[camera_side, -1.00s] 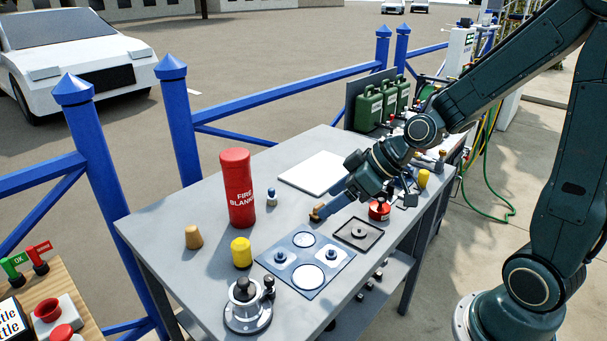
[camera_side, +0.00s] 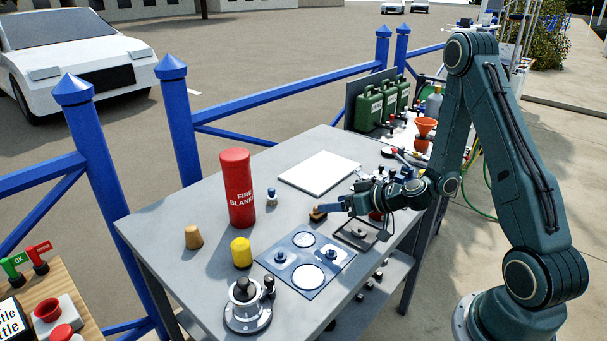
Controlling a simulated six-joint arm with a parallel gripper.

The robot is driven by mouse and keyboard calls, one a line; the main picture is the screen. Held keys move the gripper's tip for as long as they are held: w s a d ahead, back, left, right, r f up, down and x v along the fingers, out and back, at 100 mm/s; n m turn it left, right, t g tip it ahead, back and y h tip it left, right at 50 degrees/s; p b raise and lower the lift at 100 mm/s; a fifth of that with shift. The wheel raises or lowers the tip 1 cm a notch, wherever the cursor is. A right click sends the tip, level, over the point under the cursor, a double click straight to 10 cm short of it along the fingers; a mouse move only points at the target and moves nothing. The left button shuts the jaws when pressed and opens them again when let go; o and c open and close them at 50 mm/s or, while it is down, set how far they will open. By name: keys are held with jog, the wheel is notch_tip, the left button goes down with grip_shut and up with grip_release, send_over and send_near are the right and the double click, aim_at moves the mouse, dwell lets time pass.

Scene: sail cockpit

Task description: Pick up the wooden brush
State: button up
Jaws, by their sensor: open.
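The wooden brush (camera_side: 317,214) appears to be the small tan and dark-brown piece on the grey table, right of the red cylinder. My gripper (camera_side: 326,208) reaches in low from the right, with its blue-grey fingers at the brush's right side. The gripper is open. The fingers hide part of the brush, and I cannot tell whether they touch it or stand around it.
A blue panel (camera_side: 287,277) and a dark square tray (camera_side: 345,241) lie in front of my gripper. A white board (camera_side: 320,172) lies behind it. The red fire blanket cylinder (camera_side: 237,190), a small bottle (camera_side: 271,197), a yellow cylinder (camera_side: 241,253) and a cork-like piece (camera_side: 193,237) stand leftward.

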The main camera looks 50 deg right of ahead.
aim_at(315, 216)
jog(key=shift+s+d+f+m+h, duration=0.1)
jog(key=shift+d+f+m+h, duration=0.3)
jog(key=shift+d+f, duration=0.35)
jog(key=shift+r, duration=0.1)
jog(key=shift+x, duration=0.8)
jog(key=shift+x, duration=2.95)
jog(key=shift+r, duration=0.1)
jog(key=c, duration=1)
